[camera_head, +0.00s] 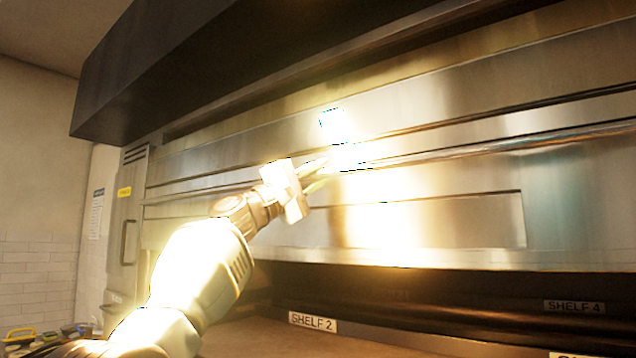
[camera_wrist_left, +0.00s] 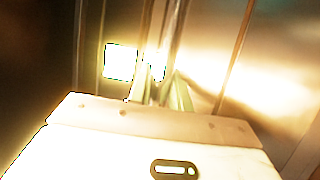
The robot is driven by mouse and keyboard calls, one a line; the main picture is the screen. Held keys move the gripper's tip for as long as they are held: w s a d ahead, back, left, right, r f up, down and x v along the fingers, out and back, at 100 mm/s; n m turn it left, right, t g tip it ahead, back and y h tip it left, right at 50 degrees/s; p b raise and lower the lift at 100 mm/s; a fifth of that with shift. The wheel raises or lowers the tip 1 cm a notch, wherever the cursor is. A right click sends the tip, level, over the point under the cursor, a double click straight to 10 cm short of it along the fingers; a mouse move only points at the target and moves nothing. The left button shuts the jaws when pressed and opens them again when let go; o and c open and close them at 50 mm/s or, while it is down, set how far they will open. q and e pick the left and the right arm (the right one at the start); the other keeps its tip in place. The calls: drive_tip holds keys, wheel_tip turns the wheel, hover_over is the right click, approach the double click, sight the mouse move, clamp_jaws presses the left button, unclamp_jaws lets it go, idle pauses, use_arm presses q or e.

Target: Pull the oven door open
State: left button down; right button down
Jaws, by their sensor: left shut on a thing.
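The oven door (camera_head: 450,222) is a wide stainless steel panel across the middle of the head view. A long horizontal handle bar (camera_head: 480,149) runs along its upper part. The door looks closed, but glare makes a small gap hard to judge. My left gripper (camera_head: 322,174) is at the left part of the bar, shut on it. In the left wrist view the two fingers of my left gripper (camera_wrist_left: 164,92) sit on either side of the handle bar (camera_wrist_left: 172,40). Strong glare hides the exact contact. My right gripper is not in view.
A dark hood (camera_head: 190,65) overhangs the oven at upper left. Below the door is an open dark space with a shelf labelled SHELF 2 (camera_head: 312,322). A steel cabinet (camera_head: 125,235) stands at the left, near a white tiled wall (camera_head: 35,270).

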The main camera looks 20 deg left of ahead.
use_arm(q)
drive_tip(key=shift+r, duration=0.3)
drive_tip(key=c, duration=1.3)
unclamp_jaws()
drive_tip(key=shift+a, duration=0.1)
drive_tip(key=shift+f, duration=0.1)
